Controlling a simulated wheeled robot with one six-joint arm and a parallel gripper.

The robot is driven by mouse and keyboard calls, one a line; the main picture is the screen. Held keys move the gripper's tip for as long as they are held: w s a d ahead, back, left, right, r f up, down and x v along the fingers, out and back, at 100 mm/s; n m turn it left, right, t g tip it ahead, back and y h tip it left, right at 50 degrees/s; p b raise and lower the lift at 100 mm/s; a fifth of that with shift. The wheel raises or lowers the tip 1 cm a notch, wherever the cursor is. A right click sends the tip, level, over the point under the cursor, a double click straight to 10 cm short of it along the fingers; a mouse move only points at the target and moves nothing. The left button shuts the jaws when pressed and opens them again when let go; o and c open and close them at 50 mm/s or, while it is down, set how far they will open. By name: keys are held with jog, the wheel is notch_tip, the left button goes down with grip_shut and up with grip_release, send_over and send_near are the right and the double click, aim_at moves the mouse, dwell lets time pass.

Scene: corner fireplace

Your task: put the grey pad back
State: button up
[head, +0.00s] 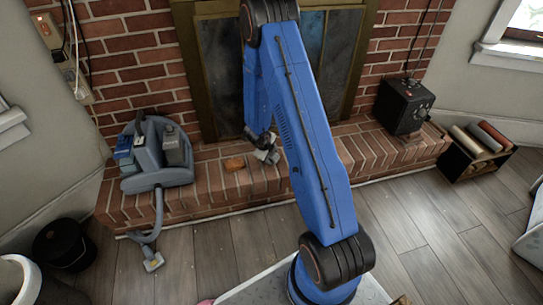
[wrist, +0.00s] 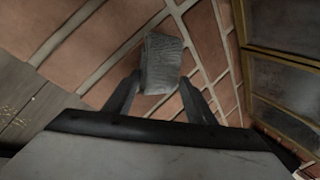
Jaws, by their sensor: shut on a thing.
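The grey pad (wrist: 162,62) is a small, rough-looking block. In the wrist view it sits between the fingertips of my gripper (wrist: 160,82), which is shut on it. In the head view my gripper (head: 262,141) is over the brick hearth (head: 350,154), in front of the fireplace, with the grey pad (head: 269,156) at its tip. The arm partly covers this area. I cannot tell whether the pad touches the bricks.
A grey-blue vacuum-like machine (head: 156,178) stands further left. A black box (head: 403,105) and a crate of rolls (head: 478,150) are at right. A black bucket (head: 64,243) stands at lower left.

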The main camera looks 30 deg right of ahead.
jog(key=shift+f, duration=0.35)
jog(key=o, duration=1.1)
jog(key=shift+s+f, duration=0.1)
